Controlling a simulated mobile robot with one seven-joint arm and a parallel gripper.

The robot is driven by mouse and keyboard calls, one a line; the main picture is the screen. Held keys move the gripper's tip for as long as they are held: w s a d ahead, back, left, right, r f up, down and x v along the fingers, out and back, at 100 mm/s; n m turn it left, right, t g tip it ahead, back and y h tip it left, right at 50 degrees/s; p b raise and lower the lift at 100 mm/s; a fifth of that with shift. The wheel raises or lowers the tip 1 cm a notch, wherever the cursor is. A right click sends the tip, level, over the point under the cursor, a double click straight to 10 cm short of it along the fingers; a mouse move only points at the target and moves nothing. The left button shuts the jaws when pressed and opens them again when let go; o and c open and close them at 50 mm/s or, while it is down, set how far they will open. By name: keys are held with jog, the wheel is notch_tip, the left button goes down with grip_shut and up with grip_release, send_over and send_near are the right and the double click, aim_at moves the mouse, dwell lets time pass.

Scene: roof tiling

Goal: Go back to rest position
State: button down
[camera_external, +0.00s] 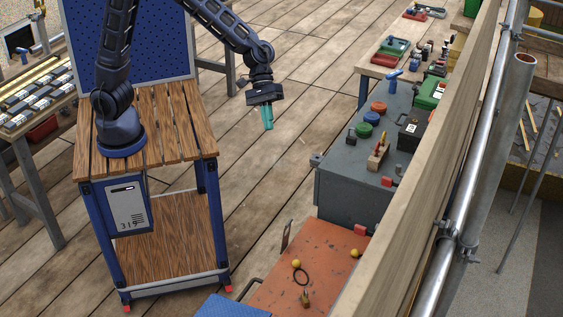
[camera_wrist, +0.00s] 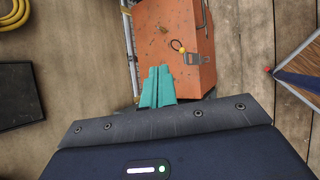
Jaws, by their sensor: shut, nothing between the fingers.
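My gripper (camera_external: 267,117) hangs pointing down at the end of my raised arm, to the right of the wooden-topped cart (camera_external: 170,150) that carries my arm base. Its teal fingers are together with nothing between them. In the wrist view my gripper (camera_wrist: 158,72) shows as teal fingers side by side, shut and empty. They overlap the left part of the orange box in the picture, and I see no contact with it.
A grey chest (camera_external: 345,195) with jars and tools on top stands to the right. An orange box (camera_external: 322,252), also in the wrist view (camera_wrist: 178,30), is in front of it. A wooden board (camera_external: 430,170) and metal scaffold pipe run along the right. Plank floor is clear below my gripper.

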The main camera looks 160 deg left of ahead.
jog(key=d+r+m+g+h, duration=0.1)
jog(key=d+r+m, duration=0.25)
jog(key=d, duration=0.65)
jog(key=d+r+m+g, duration=0.1)
jog(key=d+r+m, duration=0.3)
jog(key=d, duration=0.6)
jog(key=d+r+m+g+h, duration=0.1)
jog(key=d+r+m, duration=0.3)
jog(key=d, duration=0.6)
jog(key=s+d+m+y, duration=0.2)
jog(key=s+d+m, duration=1.3)
jog(key=s+d, duration=0.2)
jog(key=shift+d+r+g+y, duration=0.2)
jog(key=shift+d+g+y, duration=0.1)
jog(key=shift+d, duration=0.3)
